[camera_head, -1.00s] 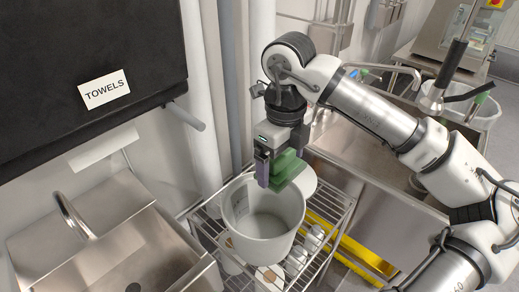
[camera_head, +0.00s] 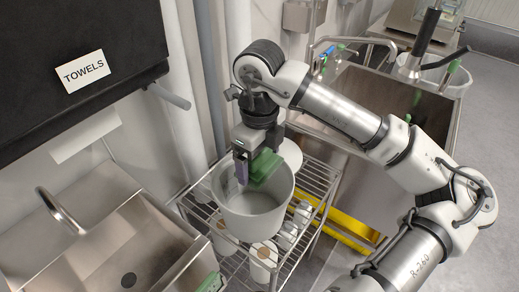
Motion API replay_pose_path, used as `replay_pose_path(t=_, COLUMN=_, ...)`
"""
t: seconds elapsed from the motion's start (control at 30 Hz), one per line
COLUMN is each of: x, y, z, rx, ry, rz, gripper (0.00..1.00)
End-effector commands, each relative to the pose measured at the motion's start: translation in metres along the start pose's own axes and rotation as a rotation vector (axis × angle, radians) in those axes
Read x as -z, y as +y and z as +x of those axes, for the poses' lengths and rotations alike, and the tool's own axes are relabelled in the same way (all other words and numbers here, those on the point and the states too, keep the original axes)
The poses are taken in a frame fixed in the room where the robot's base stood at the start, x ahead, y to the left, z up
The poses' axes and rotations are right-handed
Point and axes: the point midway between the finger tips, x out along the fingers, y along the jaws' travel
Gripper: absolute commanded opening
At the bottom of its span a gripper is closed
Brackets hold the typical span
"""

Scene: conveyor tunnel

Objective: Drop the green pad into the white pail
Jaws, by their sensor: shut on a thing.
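The green pad (camera_head: 264,169) is held in my gripper (camera_head: 252,170), which is shut on it. The gripper points down over the back part of the white pail's opening, and the pad hangs at about rim height or just above; the exact height is hard to tell. The white pail (camera_head: 257,217) stands upright on a wire rack. Its mouth is open, and the inside that shows looks empty. The gripper and pad hide part of its back rim.
The wire rack (camera_head: 318,183) also holds several white cups or rolls (camera_head: 263,258) in front of the pail and a round white thing (camera_head: 290,153) behind it. A steel sink (camera_head: 130,250) stands at left, a steel basin (camera_head: 400,100) at right. A black towel box (camera_head: 60,60) hangs upper left.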

Motion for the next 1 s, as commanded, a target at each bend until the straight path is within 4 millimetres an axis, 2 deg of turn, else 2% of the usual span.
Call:
replay_pose_path(t=0.27, x=0.000, y=0.000, z=0.004, rx=0.000, ry=0.000, rz=0.000, gripper=0.67)
replay_pose_path(t=0.3, x=0.000, y=0.000, z=0.004, rx=0.000, ry=0.000, rz=0.000, gripper=0.91)
replay_pose_path(t=0.37, x=0.000, y=0.000, z=0.004, rx=0.000, ry=0.000, rz=0.000, gripper=0.99)
replay_pose_path(t=0.67, x=0.000, y=0.000, z=0.001, rx=0.001, ry=0.000, rz=0.001, gripper=1.00)
replay_pose_path(t=0.77, x=0.000, y=-0.001, z=-0.009, rx=0.003, ry=0.001, rz=0.002, gripper=1.00)
replay_pose_path(t=0.87, x=0.000, y=-0.001, z=-0.027, rx=0.005, ry=0.000, rz=0.001, gripper=1.00)
replay_pose_path(t=1.0, x=-0.001, y=-0.001, z=-0.061, rx=0.005, ry=0.000, rz=0.002, gripper=1.00)
